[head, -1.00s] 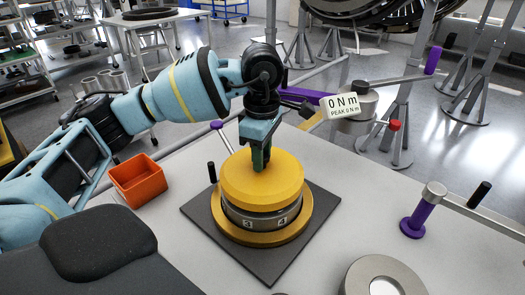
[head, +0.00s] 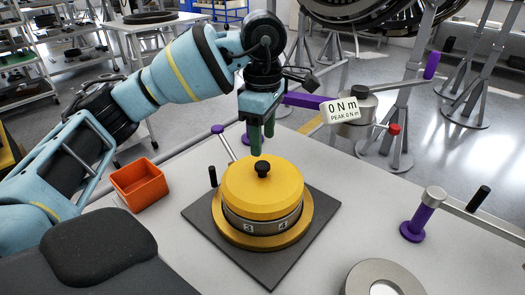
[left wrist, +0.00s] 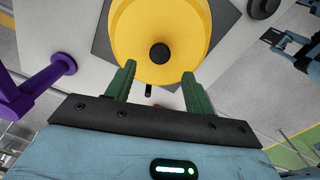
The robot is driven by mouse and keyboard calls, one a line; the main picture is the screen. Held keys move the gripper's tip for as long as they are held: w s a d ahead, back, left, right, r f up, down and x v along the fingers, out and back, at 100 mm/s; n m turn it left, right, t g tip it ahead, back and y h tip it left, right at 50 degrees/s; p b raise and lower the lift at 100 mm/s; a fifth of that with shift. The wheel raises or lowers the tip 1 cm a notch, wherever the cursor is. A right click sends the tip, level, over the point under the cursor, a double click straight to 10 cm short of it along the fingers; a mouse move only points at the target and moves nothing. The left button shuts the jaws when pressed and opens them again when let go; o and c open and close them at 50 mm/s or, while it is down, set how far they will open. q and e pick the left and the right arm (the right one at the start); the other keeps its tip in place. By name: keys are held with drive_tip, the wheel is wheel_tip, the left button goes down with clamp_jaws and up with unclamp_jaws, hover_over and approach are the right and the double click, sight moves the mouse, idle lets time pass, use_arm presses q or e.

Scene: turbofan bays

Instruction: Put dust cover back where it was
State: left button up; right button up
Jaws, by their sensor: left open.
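The yellow dust cover (head: 250,190) sits level on a round metal housing (head: 262,223) marked with numbers 3 and 4, over a wider gold ring and a dark square mat. A black knob (head: 262,169) stands at the cover's centre. The cover also shows in the left wrist view (left wrist: 160,68). My left gripper (head: 262,146) is above the knob, pointing down, open and empty. Its green fingers (left wrist: 158,80) are apart in the left wrist view, with the knob clear of them. My right gripper is not in view.
An orange bin (head: 138,184) stands left of the mat. A purple-handled tool with a 0 N m display (head: 340,110) is behind, on the right. A purple post (head: 417,221) and a grey ring (head: 384,280) are at right. Bare table lies between.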

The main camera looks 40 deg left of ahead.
use_arm(q)
wheel_tip(320, 180, up, 7)
drive_tip(key=p, duration=0.1)
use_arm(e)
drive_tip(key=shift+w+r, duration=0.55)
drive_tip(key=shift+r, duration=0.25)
use_arm(q)
drive_tip(key=shift+f, duration=0.15)
